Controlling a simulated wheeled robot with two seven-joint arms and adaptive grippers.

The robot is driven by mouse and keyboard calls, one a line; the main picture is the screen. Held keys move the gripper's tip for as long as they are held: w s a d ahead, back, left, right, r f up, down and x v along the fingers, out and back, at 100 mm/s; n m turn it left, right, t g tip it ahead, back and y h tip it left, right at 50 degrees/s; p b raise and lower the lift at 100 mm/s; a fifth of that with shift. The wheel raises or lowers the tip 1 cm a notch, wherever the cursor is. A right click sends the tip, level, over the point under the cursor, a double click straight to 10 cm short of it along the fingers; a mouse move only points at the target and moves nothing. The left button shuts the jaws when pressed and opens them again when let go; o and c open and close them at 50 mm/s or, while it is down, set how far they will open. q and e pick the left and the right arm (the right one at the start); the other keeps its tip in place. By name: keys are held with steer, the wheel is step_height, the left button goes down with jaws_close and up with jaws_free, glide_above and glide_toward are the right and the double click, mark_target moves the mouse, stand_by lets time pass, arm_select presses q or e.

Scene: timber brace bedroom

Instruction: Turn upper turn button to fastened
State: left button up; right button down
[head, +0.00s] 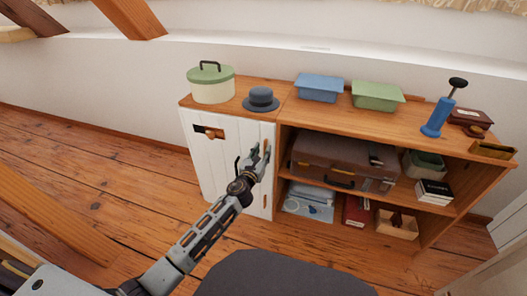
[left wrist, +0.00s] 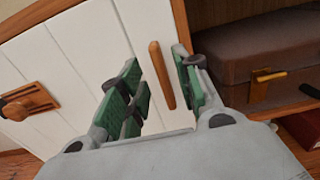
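The white plank door (head: 222,168) closes the left part of a low wooden cabinet. The upper turn button, a small wooden bar (left wrist: 162,76), stands nearly upright on the door near its right edge, lying along the edge. My left gripper (head: 254,160) is at the door's upper right. In the left wrist view its green-padded fingers (left wrist: 160,88) are open on either side of the bar, apart from each other, with the bar visible between them. Whether they touch it, I cannot tell. A second small wooden bar (head: 265,202) sits lower on the door. My right gripper is not in view.
Open shelves right of the door hold a brown suitcase (head: 342,161) and boxes. A round tin (head: 211,86), a hat (head: 261,99) and bins stand on the cabinet top (head: 345,110).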

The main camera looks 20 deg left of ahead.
arm_select(q)
steer(key=shift+w, duration=0.95)
jaws_close()
